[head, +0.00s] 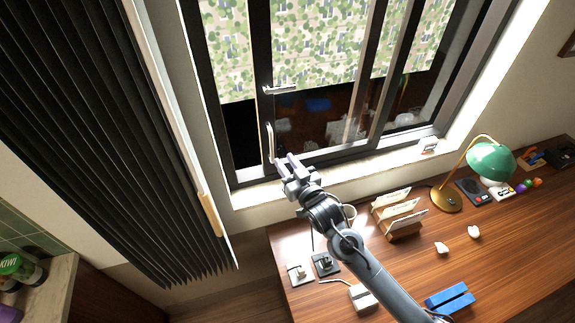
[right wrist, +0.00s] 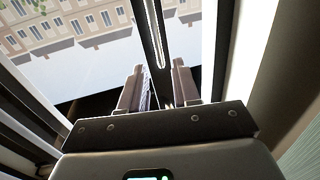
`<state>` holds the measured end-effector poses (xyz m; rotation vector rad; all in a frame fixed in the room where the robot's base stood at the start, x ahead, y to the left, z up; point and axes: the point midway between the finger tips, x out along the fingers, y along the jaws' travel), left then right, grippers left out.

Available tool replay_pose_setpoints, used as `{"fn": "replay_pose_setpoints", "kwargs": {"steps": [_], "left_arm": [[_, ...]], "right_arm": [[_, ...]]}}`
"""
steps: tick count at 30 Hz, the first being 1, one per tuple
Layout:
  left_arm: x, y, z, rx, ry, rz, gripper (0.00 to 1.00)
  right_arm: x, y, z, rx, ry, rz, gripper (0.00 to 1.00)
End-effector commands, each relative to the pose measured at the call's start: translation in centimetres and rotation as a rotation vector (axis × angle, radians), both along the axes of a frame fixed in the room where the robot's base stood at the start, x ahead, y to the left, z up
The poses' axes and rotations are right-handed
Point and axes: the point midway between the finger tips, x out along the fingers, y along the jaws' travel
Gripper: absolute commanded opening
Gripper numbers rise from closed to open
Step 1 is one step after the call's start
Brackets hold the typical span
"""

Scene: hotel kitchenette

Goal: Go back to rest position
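My right gripper (head: 285,160) is in front of the sliding window, at the lower end of a vertical pull handle (head: 270,142) on the dark sash frame. In the right wrist view its two fingers (right wrist: 157,78) stand apart with a gap between them. The handle (right wrist: 156,30) runs down toward that gap, and nothing is visibly clamped. Whether a finger touches the handle cannot be told. My right arm reaches up from the bottom of the head view across the desk. My left gripper is not in view.
The wooden desk (head: 515,235) holds a green lamp (head: 490,160), a letter rack (head: 402,226), a blue block-like item (head: 450,299) and small devices below my arm. A second, horizontal handle (head: 281,89) is higher on the window. A dark pleated blind (head: 90,120) hangs at left.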

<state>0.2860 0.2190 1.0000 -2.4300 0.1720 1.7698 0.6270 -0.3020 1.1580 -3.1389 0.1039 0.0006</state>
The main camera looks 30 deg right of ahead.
Motion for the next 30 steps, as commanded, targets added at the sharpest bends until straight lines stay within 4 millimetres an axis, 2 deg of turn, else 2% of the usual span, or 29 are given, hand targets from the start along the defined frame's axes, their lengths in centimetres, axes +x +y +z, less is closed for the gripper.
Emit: {"fn": "replay_pose_setpoints", "kwargs": {"steps": [15, 17, 20, 23, 26, 29, 30], "left_arm": [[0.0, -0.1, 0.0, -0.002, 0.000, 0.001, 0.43], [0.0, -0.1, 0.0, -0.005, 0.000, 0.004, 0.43], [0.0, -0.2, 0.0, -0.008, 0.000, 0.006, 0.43], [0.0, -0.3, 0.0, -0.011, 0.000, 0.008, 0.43], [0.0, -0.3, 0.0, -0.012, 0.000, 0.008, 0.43], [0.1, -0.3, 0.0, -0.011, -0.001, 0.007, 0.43], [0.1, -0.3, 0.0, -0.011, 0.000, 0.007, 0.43]], "right_arm": [[-0.4, 0.0, -0.1, 0.000, 0.001, 0.000, 0.31], [-0.5, 0.0, -0.4, 0.000, 0.007, 0.000, 0.31], [-1.2, 0.1, -2.1, 0.002, 0.036, 0.000, 0.31], [-2.8, 0.4, -5.2, 0.011, 0.090, 0.001, 0.31], [-6.0, 1.6, -8.8, 0.035, 0.156, 0.014, 0.31], [-10.7, 3.5, -12.1, 0.068, 0.277, 0.033, 0.31], [-12.9, 4.4, -13.4, 0.078, 0.351, 0.041, 0.31]]}}
